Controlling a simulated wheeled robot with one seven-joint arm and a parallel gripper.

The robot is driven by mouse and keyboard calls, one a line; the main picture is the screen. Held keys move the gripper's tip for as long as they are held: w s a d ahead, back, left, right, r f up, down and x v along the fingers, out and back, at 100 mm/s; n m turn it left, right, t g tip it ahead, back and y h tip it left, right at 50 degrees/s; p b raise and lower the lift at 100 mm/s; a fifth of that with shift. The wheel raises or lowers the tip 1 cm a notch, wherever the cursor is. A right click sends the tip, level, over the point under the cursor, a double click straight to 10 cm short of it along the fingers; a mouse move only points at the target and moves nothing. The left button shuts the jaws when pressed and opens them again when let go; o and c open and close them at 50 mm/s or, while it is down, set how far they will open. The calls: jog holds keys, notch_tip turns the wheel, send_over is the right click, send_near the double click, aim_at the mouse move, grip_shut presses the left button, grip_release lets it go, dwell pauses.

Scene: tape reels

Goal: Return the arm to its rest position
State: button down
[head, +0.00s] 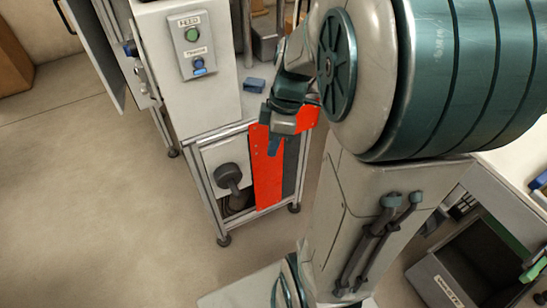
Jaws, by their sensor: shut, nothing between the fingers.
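My arm fills the upper right of the head view, with a large ribbed teal and grey link close to the camera. My gripper (272,140) hangs at the end of the arm, left of that link, pointing down. It is shut and empty. Part of the arm behind the large link is hidden.
A grey machine cabinet (215,115) with a green and blue button box (194,45) stands behind the gripper, beside an open door (97,45). A small blue block (254,85) lies on its ledge. A dark bin (440,285) is at lower right. The floor at left is clear.

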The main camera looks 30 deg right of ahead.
jog(key=shift+s+a+f+m+b, duration=0.2)
jog(key=shift+a+f+m+b, duration=0.1)
jog(key=shift+f+m, duration=0.15)
jog(key=s+a+r+m+t+h+p, duration=0.1)
jog(key=s+a+r+m+p, duration=0.1)
jog(key=r+m+p, duration=0.4)
jog(key=s+a+r+m+t+h+p, duration=0.1)
jog(key=s+a+r+m+t+p, duration=0.1)
jog(key=r+m+p, duration=0.4)
jog(key=shift+s+a+r+h+p, duration=0.7)
jog(key=shift+r+p, duration=1)
jog(key=shift+r, duration=1.6)
jog(key=shift+s+d+y, duration=0.1)
jog(key=shift+s+y, duration=0.1)
jog(key=shift+y, duration=0.1)
